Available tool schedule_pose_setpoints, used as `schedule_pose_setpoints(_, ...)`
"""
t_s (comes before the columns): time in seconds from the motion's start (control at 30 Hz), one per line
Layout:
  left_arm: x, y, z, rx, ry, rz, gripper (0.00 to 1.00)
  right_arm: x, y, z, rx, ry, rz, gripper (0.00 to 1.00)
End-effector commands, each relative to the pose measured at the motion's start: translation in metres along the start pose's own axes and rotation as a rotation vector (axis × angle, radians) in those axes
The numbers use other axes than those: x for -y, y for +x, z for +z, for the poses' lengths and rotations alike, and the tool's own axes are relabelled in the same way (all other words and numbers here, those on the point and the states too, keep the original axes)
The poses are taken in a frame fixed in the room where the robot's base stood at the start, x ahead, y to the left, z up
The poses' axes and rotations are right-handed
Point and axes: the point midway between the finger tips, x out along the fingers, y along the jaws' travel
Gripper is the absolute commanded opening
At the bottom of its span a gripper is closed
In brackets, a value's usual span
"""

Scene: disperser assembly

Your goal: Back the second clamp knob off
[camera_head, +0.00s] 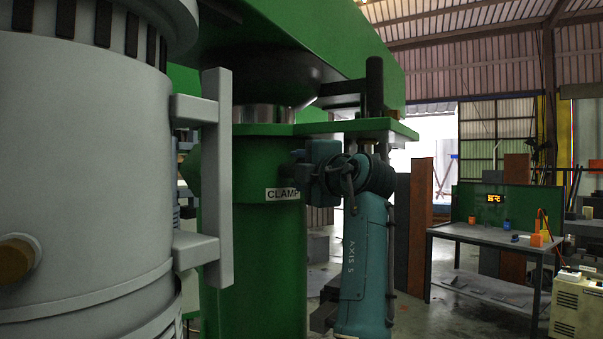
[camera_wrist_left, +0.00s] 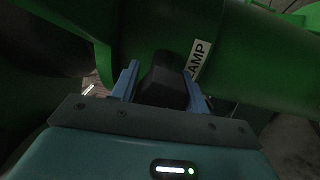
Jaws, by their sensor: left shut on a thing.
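The green column (camera_head: 252,230) of the machine carries a white CLAMP label (camera_head: 283,194). The label also shows in part in the left wrist view (camera_wrist_left: 198,60). My left gripper (camera_head: 303,171) is at the right side of the column, level with the label. In the left wrist view my left gripper's two blue fingers (camera_wrist_left: 163,88) stand on either side of a black clamp knob (camera_wrist_left: 164,80) and are shut on it. The knob is mostly hidden by the gripper in the head view. My right gripper is not in view.
A large grey vessel (camera_head: 85,170) with a grey bracket handle (camera_head: 217,180) fills the left side. A green plate (camera_head: 375,128) with a dark upright rod (camera_head: 375,85) lies above my left gripper. A workbench (camera_head: 490,235) stands farther right, with open floor before it.

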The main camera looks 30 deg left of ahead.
Motion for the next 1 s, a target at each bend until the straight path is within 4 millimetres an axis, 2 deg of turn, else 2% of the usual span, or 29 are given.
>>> schedule_pose_setpoints(0.2,0.0049,0.0007,0.0002,-0.01,-0.157,-0.01,0.22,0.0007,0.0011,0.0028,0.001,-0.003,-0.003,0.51)
schedule_pose_setpoints(0.5,0.0056,0.0008,0.0003,-0.017,-0.292,-0.011,0.22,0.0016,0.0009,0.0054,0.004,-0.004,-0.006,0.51)
schedule_pose_setpoints(1.0,0.0062,0.0009,0.0006,-0.019,-0.329,-0.012,0.22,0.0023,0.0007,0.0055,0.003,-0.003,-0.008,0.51)
